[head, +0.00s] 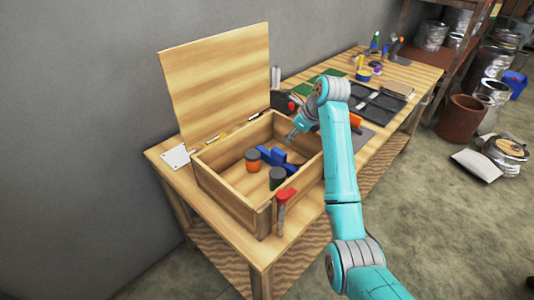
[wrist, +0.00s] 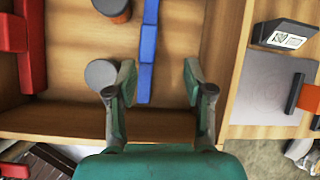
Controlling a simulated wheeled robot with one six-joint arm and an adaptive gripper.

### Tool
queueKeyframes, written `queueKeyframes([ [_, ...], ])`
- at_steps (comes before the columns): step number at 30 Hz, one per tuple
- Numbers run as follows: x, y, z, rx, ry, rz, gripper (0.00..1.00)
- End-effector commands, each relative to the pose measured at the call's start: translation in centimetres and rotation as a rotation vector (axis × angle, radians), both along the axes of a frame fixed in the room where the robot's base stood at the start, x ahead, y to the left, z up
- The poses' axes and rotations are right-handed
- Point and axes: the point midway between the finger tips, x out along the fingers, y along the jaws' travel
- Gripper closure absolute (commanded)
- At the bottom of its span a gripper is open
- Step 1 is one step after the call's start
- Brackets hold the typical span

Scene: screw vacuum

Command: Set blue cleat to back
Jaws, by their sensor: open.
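The blue cleat (head: 272,157) lies on the floor of an open wooden box (head: 236,200) in the head view. In the wrist view the blue cleat (wrist: 148,48) is a long narrow bar, running up the picture. My gripper (head: 291,137) is over the right part of the box in the head view. In the wrist view my gripper (wrist: 160,76) has its two fingers spread. The near end of the cleat shows between them, closer to the left finger. Nothing is held. The height of the fingertips above the cleat is hard to tell.
Two grey-topped jars, one behind (head: 252,160) and one in front (head: 277,178), stand in the box beside the cleat. The box lid (head: 218,80) stands raised. A black tray (head: 368,102) lies farther along the workbench.

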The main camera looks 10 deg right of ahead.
Motion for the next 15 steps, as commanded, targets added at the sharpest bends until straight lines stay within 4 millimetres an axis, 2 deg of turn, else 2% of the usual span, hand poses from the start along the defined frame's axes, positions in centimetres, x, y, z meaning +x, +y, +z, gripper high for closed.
queueKeyframes([
  [3, -0.6, -0.2, 0.4, 0.008, 0.105, -0.099, 0.48],
  [8, -0.9, -0.3, 0.2, 0.010, 0.160, -0.154, 0.48],
  [15, -0.1, 0.4, -2.5, 0.010, 0.162, -0.153, 0.48],
])
